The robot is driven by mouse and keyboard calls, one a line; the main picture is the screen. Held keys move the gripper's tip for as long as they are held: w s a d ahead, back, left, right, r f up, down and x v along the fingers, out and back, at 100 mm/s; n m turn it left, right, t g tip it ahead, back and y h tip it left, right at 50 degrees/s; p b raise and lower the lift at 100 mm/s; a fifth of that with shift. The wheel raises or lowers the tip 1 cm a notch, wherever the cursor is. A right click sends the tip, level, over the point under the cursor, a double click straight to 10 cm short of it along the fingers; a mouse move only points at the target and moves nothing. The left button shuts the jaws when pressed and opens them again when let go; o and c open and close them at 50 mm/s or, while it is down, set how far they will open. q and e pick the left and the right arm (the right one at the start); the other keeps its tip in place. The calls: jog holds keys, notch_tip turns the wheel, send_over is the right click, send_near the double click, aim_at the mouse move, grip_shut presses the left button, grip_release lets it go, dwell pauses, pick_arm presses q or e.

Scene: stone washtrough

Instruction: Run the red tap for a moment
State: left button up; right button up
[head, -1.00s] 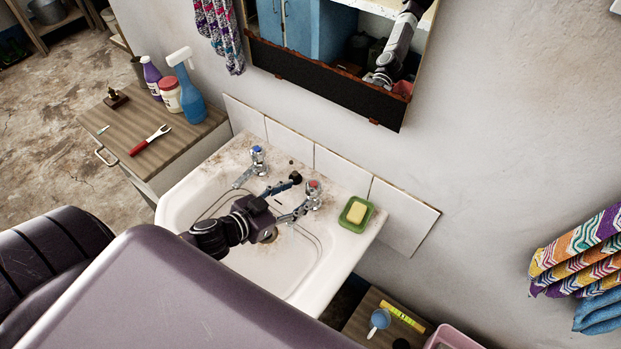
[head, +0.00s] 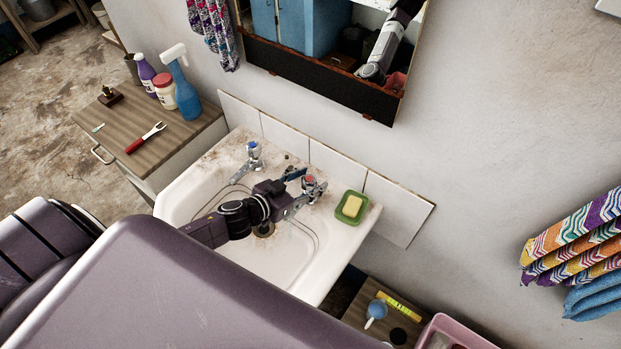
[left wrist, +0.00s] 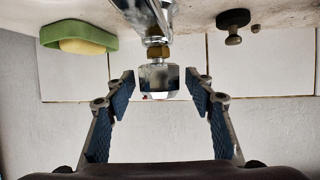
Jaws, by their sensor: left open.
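The red tap (head: 310,184) stands at the back right of the white basin, with a red mark on top of its chrome handle. The blue tap (head: 252,150) stands to its left. My left gripper (head: 297,187) is at the red tap, with its fingers open on either side of the handle. In the left wrist view the tap handle (left wrist: 158,79) lies between the fingertips of the left gripper (left wrist: 162,82), with a gap showing on both sides. I see no water coming from the spout, though my gripper partly covers it. My right gripper is not in view.
A green soap dish (head: 343,218) with yellow soap sits close to the right of the red tap. White tiles (head: 337,173) and a mirror (head: 330,88) are behind the basin (head: 310,290). A wooden cabinet (head: 110,125) with bottles stands at left.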

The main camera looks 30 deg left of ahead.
pick_arm(q)
jog(key=c, duration=1.2)
jog(key=shift+o, duration=0.2)
jog(key=shift+w+m+h, duration=0.1)
jog(key=shift+m+h, duration=0.2)
jog(key=shift+h, duration=0.1)
jog(key=shift+a+m+g+h, duration=0.15)
jog(key=shift+m+g+h, duration=0.35)
jog(key=shift+m+h, duration=0.45)
jog(key=shift+w+f+m+g+h+b, duration=0.15)
jog(key=shift+m+g+h+b, duration=0.35)
jog(key=shift+m+h+b, duration=0.3)
jog(key=m+g+h+b, duration=0.2)
jog(key=m+g+b, duration=0.1)
jog(key=b, duration=0.1)
jog(key=m+g+h+b, duration=0.2)
jog(key=m+b, duration=0.1)
jog(key=b, duration=0.2)
jog(key=shift+f+m+g+h, duration=0.15)
jog(key=shift+m+g+h, duration=0.1)
jog(key=shift+g, duration=0.15)
jog(key=shift+r+m+g+h+b, duration=0.3)
jog(key=shift+m+g+b, duration=0.5)
jog(key=shift+b, duration=0.4)
